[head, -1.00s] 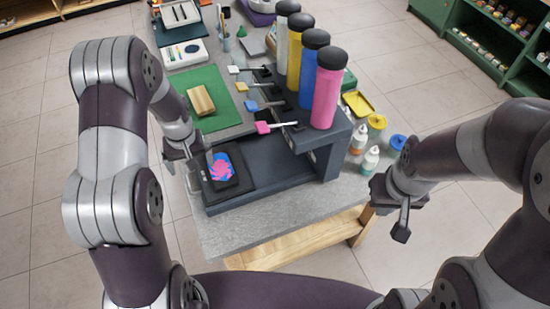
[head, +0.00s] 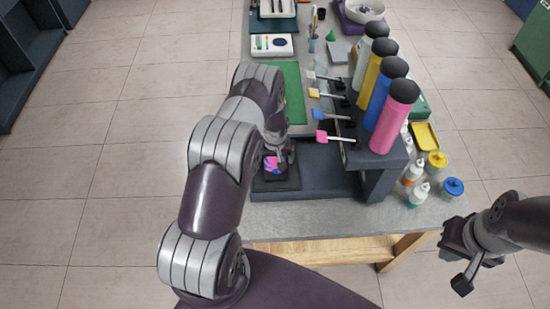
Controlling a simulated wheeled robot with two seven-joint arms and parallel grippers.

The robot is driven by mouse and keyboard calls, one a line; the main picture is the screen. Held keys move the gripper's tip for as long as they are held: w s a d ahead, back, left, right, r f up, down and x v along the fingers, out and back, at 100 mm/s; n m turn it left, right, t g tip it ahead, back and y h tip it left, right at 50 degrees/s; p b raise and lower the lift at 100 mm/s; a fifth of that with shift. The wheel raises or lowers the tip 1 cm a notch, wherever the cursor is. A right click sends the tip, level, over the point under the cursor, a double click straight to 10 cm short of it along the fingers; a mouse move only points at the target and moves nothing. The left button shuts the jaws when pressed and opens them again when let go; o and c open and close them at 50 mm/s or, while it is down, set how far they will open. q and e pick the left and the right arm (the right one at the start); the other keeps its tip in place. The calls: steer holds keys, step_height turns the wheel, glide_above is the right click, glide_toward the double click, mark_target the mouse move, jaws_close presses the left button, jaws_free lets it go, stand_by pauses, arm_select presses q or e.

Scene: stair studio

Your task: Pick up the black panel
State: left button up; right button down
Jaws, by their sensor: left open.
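The black panel (head: 287,182) is a small dark square at the left end of the dark grey dispenser stand. A pink and blue swirl (head: 271,163) shows on its top. My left gripper (head: 277,160) is over the panel's far part, seen from behind and above. Its jaws are open, but the arm hides part of them and part of the panel. I cannot tell whether the fingers touch the panel. My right gripper (head: 460,262) is open and empty, out over the floor to the right of the table.
The stand (head: 330,183) carries several tall bottles, with a pink one (head: 394,117) nearest, and coloured paddles. Small squeeze bottles (head: 418,194) and a yellow tray (head: 424,136) sit at right. A green mat (head: 293,92) lies behind. The table's front strip (head: 330,222) is clear.

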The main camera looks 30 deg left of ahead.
arm_select(q)
steer(key=shift+a+f, duration=0.2)
steer(key=shift+d+r, duration=0.1)
steer(key=shift+d, duration=0.2)
steer(key=c, duration=1.1)
steer(key=shift+a, duration=0.2)
steer(key=shift+c, duration=0.4)
